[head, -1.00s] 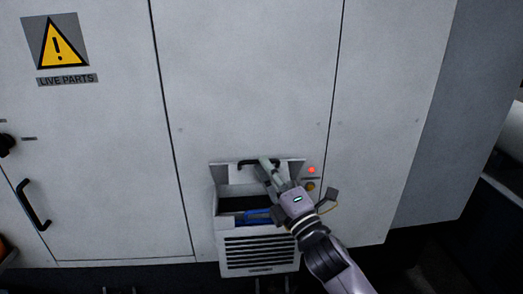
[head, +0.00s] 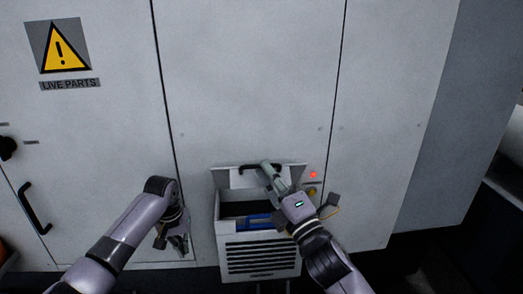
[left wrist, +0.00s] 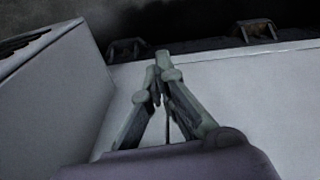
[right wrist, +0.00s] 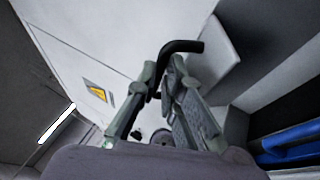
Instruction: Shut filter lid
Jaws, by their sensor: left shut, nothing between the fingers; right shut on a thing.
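The filter box (head: 262,258) sticks out from the cabinet front, with a slatted grille on its front face. Its lid (head: 238,179) stands raised at the back, with a black handle (head: 248,168) on it. A blue filter part (head: 255,221) lies inside the open box and also shows in the right wrist view (right wrist: 290,143). My right gripper (head: 268,166) is shut on the lid handle, which shows between its fingers in the right wrist view (right wrist: 184,46). My left gripper (head: 184,246) is shut and empty, left of the box. It also shows in the left wrist view (left wrist: 160,72).
A red lamp (head: 313,174) and a yellow knob (head: 311,191) sit right of the box. A door handle (head: 33,207) and a warning sign (head: 58,46) are on the left cabinet door. The cabinet front above the lid is clear.

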